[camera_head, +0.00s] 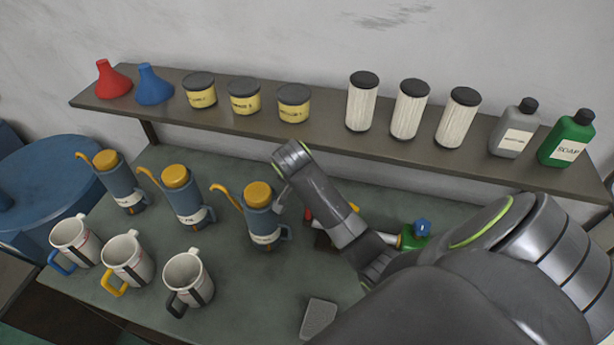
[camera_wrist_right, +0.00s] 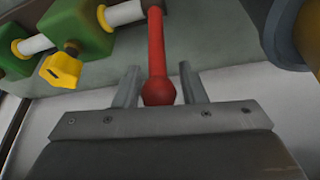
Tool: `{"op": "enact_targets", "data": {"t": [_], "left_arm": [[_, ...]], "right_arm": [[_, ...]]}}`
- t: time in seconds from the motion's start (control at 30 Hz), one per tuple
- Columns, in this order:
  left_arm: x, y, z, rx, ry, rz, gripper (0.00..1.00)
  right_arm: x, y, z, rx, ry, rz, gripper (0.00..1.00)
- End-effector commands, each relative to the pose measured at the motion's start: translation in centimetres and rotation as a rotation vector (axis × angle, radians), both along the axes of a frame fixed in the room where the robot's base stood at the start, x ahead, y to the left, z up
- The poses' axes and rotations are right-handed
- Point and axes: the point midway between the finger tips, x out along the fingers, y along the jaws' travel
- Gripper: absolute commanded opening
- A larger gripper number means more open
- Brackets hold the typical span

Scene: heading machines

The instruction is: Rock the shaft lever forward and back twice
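The shaft lever (camera_wrist_right: 157,55) is red with a rounded knob, in the right wrist view. It rises from a white shaft (camera_wrist_right: 124,13) carried by green blocks (camera_wrist_right: 76,24). My right gripper (camera_wrist_right: 158,76) has its two fingers on either side of the knob, with a small gap showing on each side. In the head view my right arm covers most of the shaft assembly. Only a red piece (camera_head: 308,214), a yellow piece (camera_head: 354,207) and a green block with a blue knob (camera_head: 422,229) show around it. My right fingers are hidden there. My left gripper is out of view.
Several blue oil cans (camera_head: 185,200) stand left of my right arm, one close to it. White mugs (camera_head: 127,262) stand at the front left. A shelf (camera_head: 320,133) behind holds funnels, tins, filters and bottles. A grey block (camera_head: 319,318) lies near the front edge.

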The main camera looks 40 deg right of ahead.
Motion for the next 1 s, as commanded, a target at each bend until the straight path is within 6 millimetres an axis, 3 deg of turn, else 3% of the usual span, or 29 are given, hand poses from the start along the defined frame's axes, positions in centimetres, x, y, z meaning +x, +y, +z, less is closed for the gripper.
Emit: {"op": "enact_targets", "data": {"t": [0.27,0.57,1.0], "left_arm": [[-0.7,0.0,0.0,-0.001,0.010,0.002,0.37],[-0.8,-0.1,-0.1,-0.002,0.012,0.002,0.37],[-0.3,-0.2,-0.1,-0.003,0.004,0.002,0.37]], "right_arm": [[-0.1,0.0,-0.1,0.000,0.000,-0.001,0.37],[-0.1,0.0,-0.1,-0.001,-0.001,-0.001,0.00],[-1.0,1.2,-0.2,-0.088,-0.073,0.000,0.00]]}}
